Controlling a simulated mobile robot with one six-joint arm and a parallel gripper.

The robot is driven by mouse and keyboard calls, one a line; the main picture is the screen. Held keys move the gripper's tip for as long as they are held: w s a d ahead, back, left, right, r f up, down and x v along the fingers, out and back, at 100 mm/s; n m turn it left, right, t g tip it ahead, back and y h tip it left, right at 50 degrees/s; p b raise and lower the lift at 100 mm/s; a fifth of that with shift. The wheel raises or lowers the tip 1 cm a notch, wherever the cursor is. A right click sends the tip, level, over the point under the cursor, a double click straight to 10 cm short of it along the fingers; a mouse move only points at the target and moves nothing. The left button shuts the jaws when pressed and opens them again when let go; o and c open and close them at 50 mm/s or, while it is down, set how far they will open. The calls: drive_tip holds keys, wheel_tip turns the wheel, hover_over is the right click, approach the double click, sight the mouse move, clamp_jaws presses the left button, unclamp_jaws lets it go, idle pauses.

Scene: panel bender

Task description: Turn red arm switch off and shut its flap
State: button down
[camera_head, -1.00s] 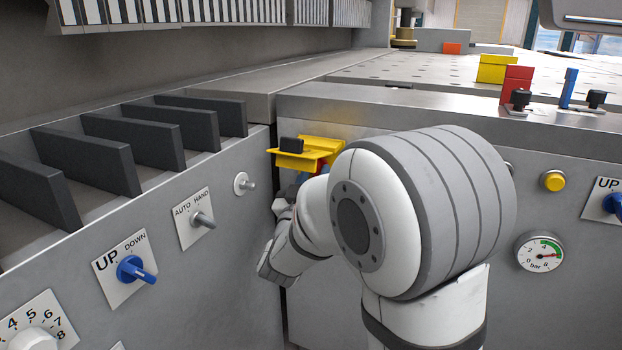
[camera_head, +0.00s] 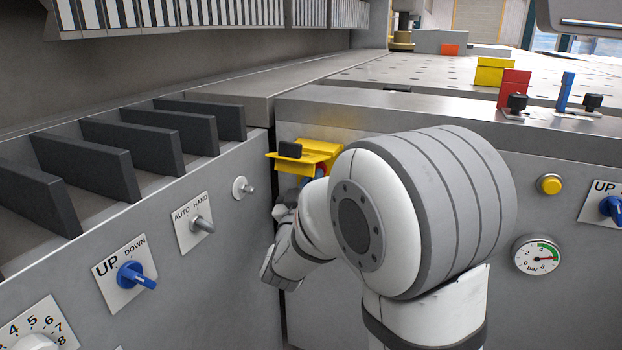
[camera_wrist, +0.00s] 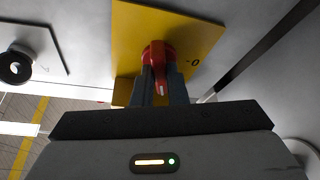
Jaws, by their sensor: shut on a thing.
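The red arm switch (camera_wrist: 158,52) sits on a yellow plate (camera_wrist: 195,38) in the wrist view. Its handle points down in the picture, toward my gripper, and not at the "0" mark on its right. My gripper (camera_wrist: 162,92) is shut on the red handle, with one finger on each side. In the head view, the yellow flap (camera_head: 318,163) with a black grip (camera_head: 290,149) juts out from the panel, raised above the switch. My arm hides most of the switch and my gripper there.
Left of my arm, the side panel carries a blue UP/DOWN knob (camera_head: 133,274), an AUTO/HAND switch (camera_head: 200,226) and a small metal peg (camera_head: 243,187). On the right are a yellow button (camera_head: 550,185) and a pressure gauge (camera_head: 537,255). The panels meet in a corner near my gripper.

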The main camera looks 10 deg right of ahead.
drive_tip(key=shift+s+d+r+n+y+p, duration=0.15)
drive_tip(key=shift+n+y+p, duration=0.95)
drive_tip(key=shift+n, duration=1)
drive_tip(key=shift+d+r+n+y+p, duration=0.1)
drive_tip(key=shift+n+y+p, duration=1)
drive_tip(key=shift+n, duration=1)
drive_tip(key=c, duration=1.4)
unclamp_jaws()
drive_tip(key=shift+f, duration=0.1)
drive_tip(key=shift+c, duration=0.2)
